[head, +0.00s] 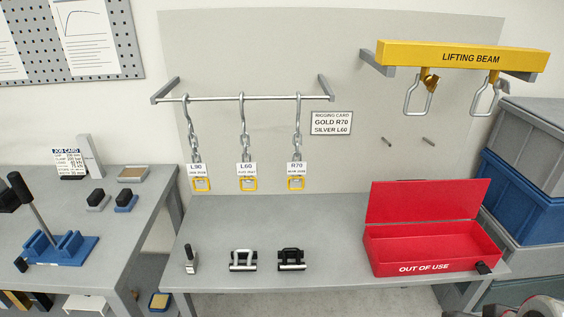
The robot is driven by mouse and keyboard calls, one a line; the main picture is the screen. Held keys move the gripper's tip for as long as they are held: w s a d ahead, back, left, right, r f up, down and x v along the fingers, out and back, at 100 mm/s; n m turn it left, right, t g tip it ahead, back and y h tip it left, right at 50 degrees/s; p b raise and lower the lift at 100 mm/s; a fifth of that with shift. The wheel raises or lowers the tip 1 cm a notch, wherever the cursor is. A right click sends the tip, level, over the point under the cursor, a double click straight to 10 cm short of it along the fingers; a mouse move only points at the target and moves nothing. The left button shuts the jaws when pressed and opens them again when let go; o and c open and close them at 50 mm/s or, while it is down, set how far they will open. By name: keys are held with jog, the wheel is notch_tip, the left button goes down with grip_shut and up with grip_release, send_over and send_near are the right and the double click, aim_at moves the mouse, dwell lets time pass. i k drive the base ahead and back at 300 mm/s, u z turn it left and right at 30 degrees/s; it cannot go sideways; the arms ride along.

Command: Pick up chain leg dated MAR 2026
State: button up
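Three silver chain legs hang from a wall rail (255,98), each with a white tag and a yellow end link. The left chain leg (193,135) has a tag reading L90. The middle chain leg (243,135) has a tag reading L60. The right chain leg (297,133) has a tag reading R70. A smaller second line on each tag is too small to read surely, so I cannot tell which one says MAR 2026. The fingers of my gripper do not show.
A rigging card (331,124) reads GOLD R70, SILVER L60. A yellow lifting beam (463,58) with hanging links is at upper right. An open red OUT OF USE box (430,263) and two shackle-like fittings (243,261) (291,260) stand on the grey bench (330,225).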

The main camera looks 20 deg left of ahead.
aim_at(300, 167)
jog(key=u, duration=0.4)
jog(key=k, duration=0.5)
jog(key=u, duration=0.9)
jog(key=k, duration=0.75)
jog(key=u, duration=0.25)
jog(key=i, duration=2.35)
jog(key=u, duration=0.1)
